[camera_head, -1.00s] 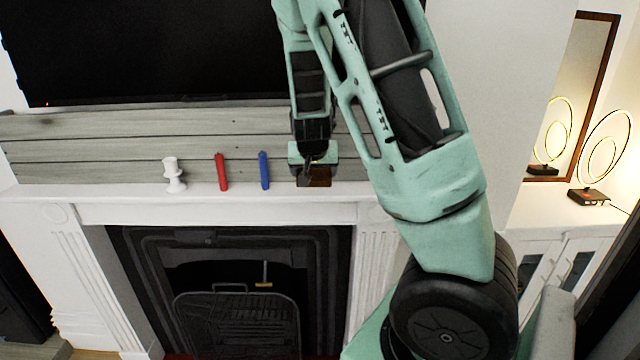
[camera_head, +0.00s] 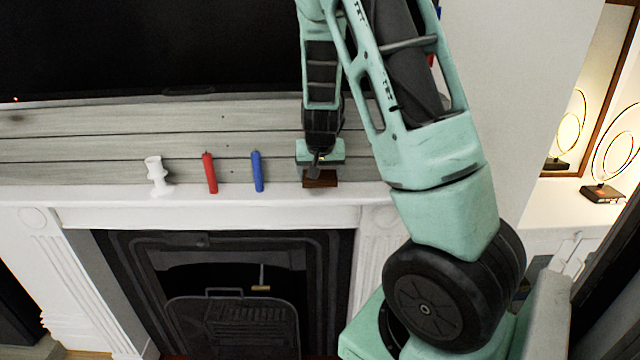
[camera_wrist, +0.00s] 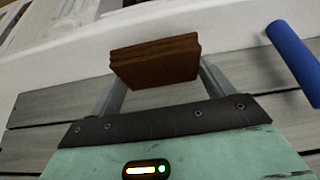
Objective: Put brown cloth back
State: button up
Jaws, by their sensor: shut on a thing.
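The brown cloth (camera_head: 321,180) is a small, folded, flat stack at the right part of the white mantel shelf. My gripper (camera_head: 318,168) is shut on it, reaching down from above. In the wrist view the cloth (camera_wrist: 155,62) sits between the two fingers of my gripper (camera_wrist: 158,80), in front of the white shelf. I cannot tell whether the cloth touches the shelf. My gripper hides part of the cloth in the head view.
A blue candle (camera_head: 257,171), a red candle (camera_head: 209,173) and a white candle holder (camera_head: 157,176) stand left of the cloth on the mantel (camera_head: 110,204). Grey planks (camera_head: 90,150) and a dark screen (camera_head: 150,45) are behind. A fireplace (camera_head: 230,300) lies below.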

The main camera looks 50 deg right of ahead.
aim_at(320, 177)
jog(key=shift+f, duration=1.7)
jog(key=shift+f, duration=0.1)
jog(key=o, duration=1.2)
jog(key=shift+a+r, duration=0.15)
jog(key=shift+r, duration=0.3)
jog(key=p+v, duration=0.3)
jog(key=v, duration=0.8)
